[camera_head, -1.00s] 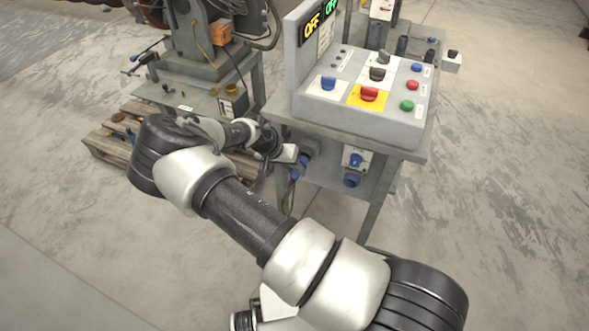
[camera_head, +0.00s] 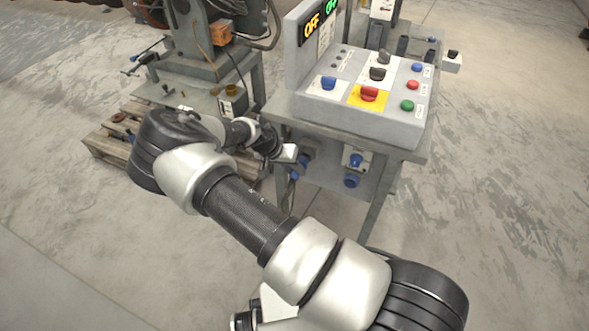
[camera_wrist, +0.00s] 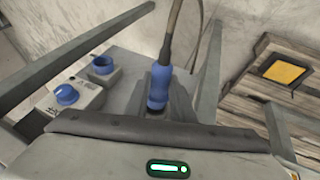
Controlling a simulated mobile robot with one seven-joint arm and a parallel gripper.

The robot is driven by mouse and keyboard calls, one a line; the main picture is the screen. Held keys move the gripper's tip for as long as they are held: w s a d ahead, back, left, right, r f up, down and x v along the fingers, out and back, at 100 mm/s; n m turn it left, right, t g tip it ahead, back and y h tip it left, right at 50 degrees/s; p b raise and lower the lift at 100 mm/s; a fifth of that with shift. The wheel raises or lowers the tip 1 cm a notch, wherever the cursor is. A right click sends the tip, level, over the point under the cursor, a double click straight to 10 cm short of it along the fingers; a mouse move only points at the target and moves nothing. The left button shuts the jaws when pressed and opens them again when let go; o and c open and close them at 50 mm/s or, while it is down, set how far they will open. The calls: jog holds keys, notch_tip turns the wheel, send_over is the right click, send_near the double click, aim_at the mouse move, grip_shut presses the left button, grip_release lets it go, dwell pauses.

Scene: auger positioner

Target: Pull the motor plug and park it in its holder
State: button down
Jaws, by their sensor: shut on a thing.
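The blue motor plug (camera_wrist: 158,86) with its dark cable is in the middle of the wrist view, just beyond the gripper body. It also shows as a small blue piece (camera_head: 296,174) at the front left of the bench in the head view. My gripper (camera_head: 288,155) is shut on the plug; its fingertips are mostly hidden. A blue round empty holder or socket (camera_wrist: 103,68) sits beside it on the grey panel, and shows low on the panel in the head view (camera_head: 351,181). Whether the plug is still seated is hidden.
A blue knob (camera_wrist: 67,94) sits on a white plate near the holder. The grey bench (camera_head: 350,120) carries a control panel and OFF sign (camera_head: 312,26). A machine stands on a wooden pallet (camera_head: 100,145) at left. Bench legs flank my gripper; the right floor is clear.

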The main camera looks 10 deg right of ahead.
jog(key=shift+w+d+b, duration=0.5)
jog(key=shift+w+b, duration=0.05)
jog(key=shift+w, duration=0.2)
jog(key=shift+w+d+b, duration=0.5)
jog(key=shift+w+b, duration=0.05)
jog(key=shift+w, duration=0.2)
dwell(0.3)
jog(key=c, duration=1.4)
grip_release()
jog(key=shift+c, duration=0.2)
jog(key=shift+r, duration=0.1)
jog(key=p+v, duration=0.3)
jog(key=v, duration=1.4)
jog(key=shift+a, duration=0.2)
jog(key=shift+s, duration=0.1)
